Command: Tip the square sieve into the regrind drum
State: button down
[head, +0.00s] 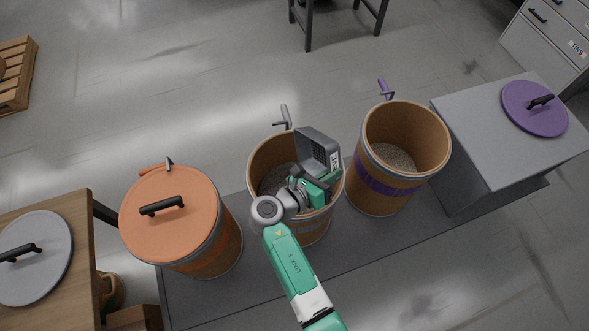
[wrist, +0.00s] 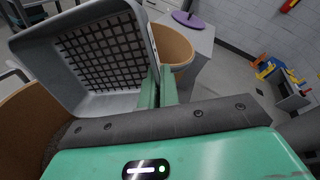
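The square sieve (head: 317,148) is a grey box with a dark mesh bottom, steeply tilted over the open middle drum (head: 262,158). My gripper (head: 322,188) is shut on one side of it, above that drum's right part. In the wrist view the sieve (wrist: 90,62) fills the upper left with its mesh showing and no pellets visible on it. The green fingers (wrist: 155,92) hold its right edge. Grey pellets (head: 277,180) lie inside the middle drum. I cannot read which drum is marked regrind.
An open purple-banded drum (head: 384,186) with pellets stands to the right, an orange-lidded drum (head: 190,225) to the left. A purple lid (head: 534,108) lies on a grey box (head: 490,150). A grey lid (head: 35,248) lies on a wooden table (head: 82,235).

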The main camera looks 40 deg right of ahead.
jog(key=d, duration=0.1)
jog(key=d+y, duration=0.1)
jog(key=d, duration=0.1)
jog(key=shift+s+d+y+b, duration=0.3)
jog(key=shift+s+b, duration=0.05)
jog(key=shift+a+f, duration=0.1)
jog(key=shift+a, duration=0.15)
jog(key=s+d+f+t+y, duration=0.1)
jog(key=d+f+y, duration=0.1)
jog(key=d+y, duration=0.2)
jog(key=s+d+f+t+y, duration=0.1)
jog(key=d+f+y, duration=0.2)
jog(key=d+y, duration=0.2)
jog(key=s+d+f+m+t+y, duration=0.1)
jog(key=d+f+y, duration=0.1)
jog(key=d+y, duration=0.3)
jog(key=shift+s+d+f+b, duration=0.15)
jog(key=shift+s+f+b, duration=0.1)
jog(key=shift+f+b, duration=0.1)
jog(key=shift+r, duration=0.15)
